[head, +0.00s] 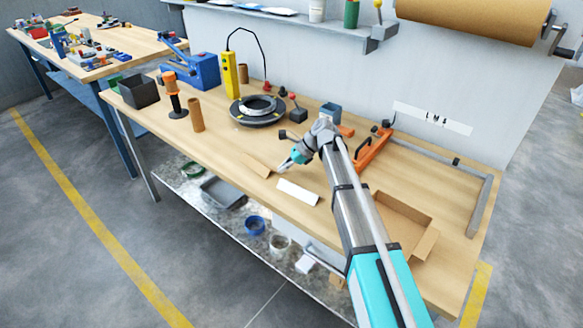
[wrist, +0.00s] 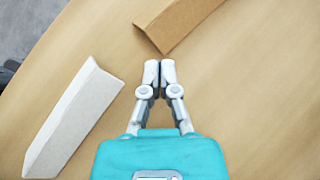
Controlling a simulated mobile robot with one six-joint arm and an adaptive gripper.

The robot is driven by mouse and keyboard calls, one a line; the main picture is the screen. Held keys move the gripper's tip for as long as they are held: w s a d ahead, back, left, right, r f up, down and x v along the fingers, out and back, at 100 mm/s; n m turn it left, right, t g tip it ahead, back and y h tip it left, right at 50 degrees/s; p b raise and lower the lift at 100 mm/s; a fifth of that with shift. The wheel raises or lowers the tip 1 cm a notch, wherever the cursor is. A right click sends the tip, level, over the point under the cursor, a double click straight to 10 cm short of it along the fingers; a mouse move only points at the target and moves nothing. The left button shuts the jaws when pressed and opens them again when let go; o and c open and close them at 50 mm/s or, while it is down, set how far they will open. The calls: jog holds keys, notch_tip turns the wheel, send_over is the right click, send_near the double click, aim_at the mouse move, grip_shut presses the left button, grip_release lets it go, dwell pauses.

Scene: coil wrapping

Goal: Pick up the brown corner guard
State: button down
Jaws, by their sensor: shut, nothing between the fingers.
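The brown corner guard (wrist: 180,22) lies on the wooden table at the top of the wrist view, an angled strip running off the frame's upper edge. In the head view the brown corner guard (head: 257,165) lies near the table's front edge, left of my gripper. My gripper (wrist: 160,65) is shut and empty, its fingertips a little short of the brown guard's near end. In the head view my gripper (head: 283,168) is low over the table, between the brown guard and a white corner guard (head: 297,192).
The white corner guard (wrist: 72,120) lies left of my gripper in the wrist view. A dark round coil (head: 258,110) sits behind. An orange tool (head: 372,152) and an open cardboard box (head: 400,225) are to the right. A brown tube (head: 196,115) stands left.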

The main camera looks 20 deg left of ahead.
aim_at(240, 176)
jog(key=shift+s+a, duration=0.1)
jog(key=shift+a, duration=0.15)
jog(key=s+a, duration=0.1)
jog(key=a, duration=0.3)
jog(key=s+a, duration=0.2)
jog(key=a, duration=0.2)
jog(key=s+a, duration=0.2)
jog(key=a, duration=0.1)
jog(key=shift+a, duration=0.4)
jog(key=shift+w+d, duration=0.1)
jog(key=shift+w+d, duration=0.15)
jog(key=shift+d, duration=0.35)
jog(key=d, duration=0.1)
jog(key=w+d, duration=0.1)
jog(key=d, duration=0.1)
jog(key=shift+w+r+p, duration=0.15)
jog(key=shift+r+p, duration=0.15)
jog(key=p+v, duration=0.5)
jog(key=v, duration=0.2)
jog(key=shift+d+r, duration=0.15)
jog(key=shift+r, duration=0.1)
jog(key=shift+p+v, duration=0.7)
jog(key=shift+v, duration=0.1)
jog(key=shift+d+f, duration=0.1)
